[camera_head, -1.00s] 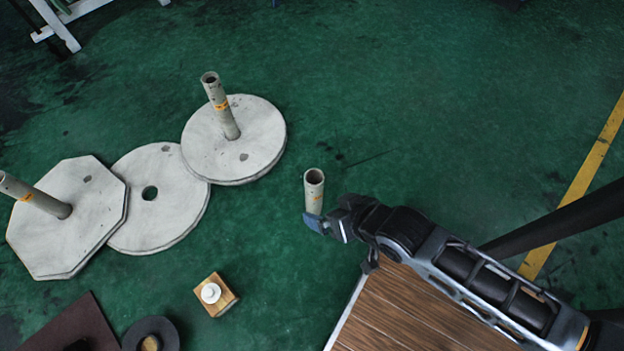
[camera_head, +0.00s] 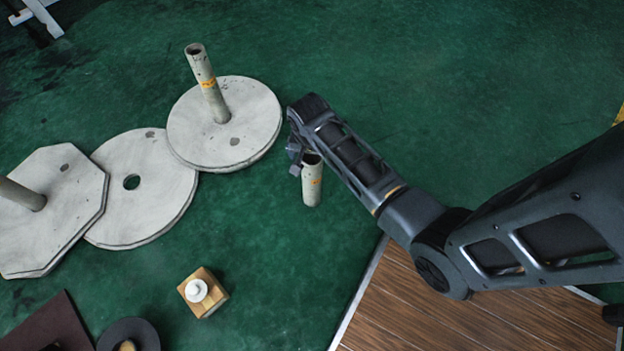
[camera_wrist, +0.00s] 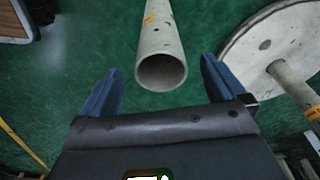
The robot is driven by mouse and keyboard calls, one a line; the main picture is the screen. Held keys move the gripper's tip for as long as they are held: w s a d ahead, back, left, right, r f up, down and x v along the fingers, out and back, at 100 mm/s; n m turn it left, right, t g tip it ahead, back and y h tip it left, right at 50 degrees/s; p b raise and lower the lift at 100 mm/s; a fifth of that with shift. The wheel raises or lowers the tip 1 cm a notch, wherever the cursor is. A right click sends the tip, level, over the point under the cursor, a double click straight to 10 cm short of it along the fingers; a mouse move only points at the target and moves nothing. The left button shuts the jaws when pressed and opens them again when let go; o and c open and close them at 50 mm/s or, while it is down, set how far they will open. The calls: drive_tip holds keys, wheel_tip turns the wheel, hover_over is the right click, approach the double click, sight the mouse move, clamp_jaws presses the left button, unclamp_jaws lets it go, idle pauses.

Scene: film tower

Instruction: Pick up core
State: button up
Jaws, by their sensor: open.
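The core (camera_head: 312,186) is a pale grey tube with an orange mark, standing upright on the green floor in the head view. Its hollow end faces the camera in the wrist view (camera_wrist: 161,50). My gripper (camera_head: 296,158) is at the tube's upper end, partly hidden behind my arm in the head view. In the wrist view my gripper (camera_wrist: 160,88) is open, with one blue finger on each side of the tube's open end. Gaps show between the tube and both fingers, and nothing is held.
A round plate with a post (camera_head: 225,135), a flat disc with a hole (camera_head: 150,195) and an octagonal plate with a post (camera_head: 65,225) lie to the left. A wooden block with a white knob (camera_head: 204,294) sits in front. Green floor is clear behind.

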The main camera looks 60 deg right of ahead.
sight(312, 160)
drive_tip(key=f+b, duration=0.1)
drive_tip(key=f, duration=0.1)
drive_tip(key=d+f+b, duration=0.1)
drive_tip(key=f+b, duration=0.1)
drive_tip(key=f, duration=0.1)
drive_tip(key=shift+w+d+f, duration=0.1)
drive_tip(key=shift+w+f, duration=0.1)
drive_tip(key=shift+f, duration=0.1)
drive_tip(key=shift+r, duration=0.1)
drive_tip(key=shift+c, duration=0.3)
drive_tip(key=c, duration=1.6)
drive_tip(key=shift+c, duration=0.4)
drive_tip(key=shift+r, duration=0.1)
